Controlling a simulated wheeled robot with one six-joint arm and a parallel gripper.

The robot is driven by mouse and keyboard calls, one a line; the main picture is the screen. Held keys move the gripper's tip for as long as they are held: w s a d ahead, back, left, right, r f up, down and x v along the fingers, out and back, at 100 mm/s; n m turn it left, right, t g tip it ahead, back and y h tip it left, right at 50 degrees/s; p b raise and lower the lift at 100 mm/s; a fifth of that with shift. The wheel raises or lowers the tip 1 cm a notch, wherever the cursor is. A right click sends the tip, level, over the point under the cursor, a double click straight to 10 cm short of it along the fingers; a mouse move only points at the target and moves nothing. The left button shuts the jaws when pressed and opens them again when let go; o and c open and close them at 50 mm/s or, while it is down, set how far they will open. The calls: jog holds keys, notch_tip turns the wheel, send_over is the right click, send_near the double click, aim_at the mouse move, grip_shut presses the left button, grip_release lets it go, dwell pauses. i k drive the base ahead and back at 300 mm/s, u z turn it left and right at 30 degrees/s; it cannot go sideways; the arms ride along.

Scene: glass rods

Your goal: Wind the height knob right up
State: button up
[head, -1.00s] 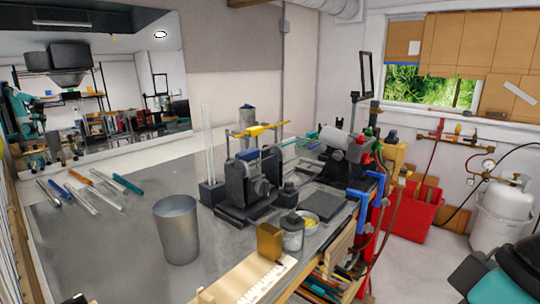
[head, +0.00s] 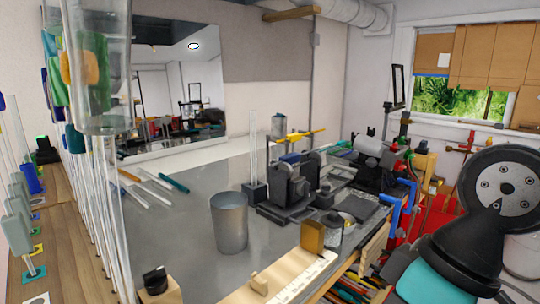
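No part is clearly marked as the height knob. A round black knob (head: 154,277) sits on a small wooden block (head: 158,293) at the bottom left. A dark bench machine (head: 290,188) with a yellow-handled tool (head: 300,137) across its top stands mid-bench, and a grey burner-like unit (head: 375,155) stands behind it to the right. I cannot tell whether either carries the height knob. My dark and teal arm fills the lower right, well away from the black knob. My gripper is outside the picture.
Tall glass tubes (head: 100,200) stand close at the left, beside a wooden shelf (head: 65,230) with coloured pieces. A metal cup (head: 229,222) stands on the grey bench (head: 190,250). A wooden ruled board (head: 285,285) lies at the front.

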aim_at(326, 189)
jog(key=u, duration=0.05)
jog(key=i, duration=0.9)
